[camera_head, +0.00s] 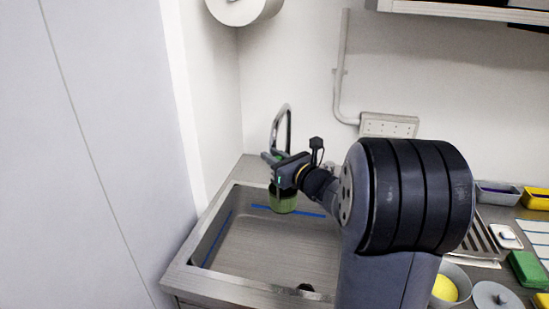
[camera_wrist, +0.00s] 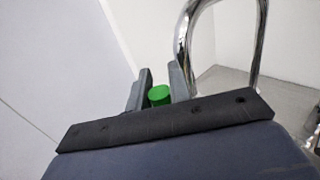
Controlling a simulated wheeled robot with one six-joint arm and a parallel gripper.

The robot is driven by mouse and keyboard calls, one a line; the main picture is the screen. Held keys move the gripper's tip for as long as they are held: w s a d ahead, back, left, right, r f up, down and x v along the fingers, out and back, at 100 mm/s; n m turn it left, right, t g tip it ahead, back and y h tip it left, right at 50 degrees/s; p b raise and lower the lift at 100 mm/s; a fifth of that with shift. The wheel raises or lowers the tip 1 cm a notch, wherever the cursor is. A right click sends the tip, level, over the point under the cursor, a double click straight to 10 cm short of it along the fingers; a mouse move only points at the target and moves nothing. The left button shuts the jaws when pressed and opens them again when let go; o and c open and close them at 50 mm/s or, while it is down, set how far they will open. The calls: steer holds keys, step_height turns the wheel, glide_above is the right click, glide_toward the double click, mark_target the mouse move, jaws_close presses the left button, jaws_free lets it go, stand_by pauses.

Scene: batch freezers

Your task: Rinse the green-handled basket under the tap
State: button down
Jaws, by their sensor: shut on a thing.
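My gripper (camera_head: 272,158) is over the far part of the steel sink (camera_head: 270,254), close to the curved chrome tap (camera_head: 288,118). It is shut on the green handle (camera_wrist: 159,95) of the basket, which shows between the fingers in the wrist view. The basket (camera_head: 283,202) hangs below my gripper, inside the sink's outline, and looks green and roughly upright. In the wrist view the tap (camera_wrist: 184,35) arches just right of the fingers. The basket's body is hidden there. I cannot tell whether water runs or whether the basket is right under the spout.
A tall pale panel (camera_head: 95,150) stands close on the left of the sink. To the right, the counter holds a bowl with something yellow (camera_head: 444,289), a round grey lid (camera_head: 495,296) and green sponge-like blocks (camera_head: 526,267). A paper roll (camera_head: 240,10) hangs above.

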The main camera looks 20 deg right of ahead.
steer(key=s, duration=0.8)
steer(key=shift+b, duration=0.45)
steer(key=shift+s+a+r, duration=0.1)
steer(key=shift+r, duration=0.05)
stand_by(1.3)
steer(key=s+r+p, duration=0.3)
steer(key=s, duration=0.2)
steer(key=shift+r, duration=0.4)
steer(key=shift+w, duration=0.1)
stand_by(0.6)
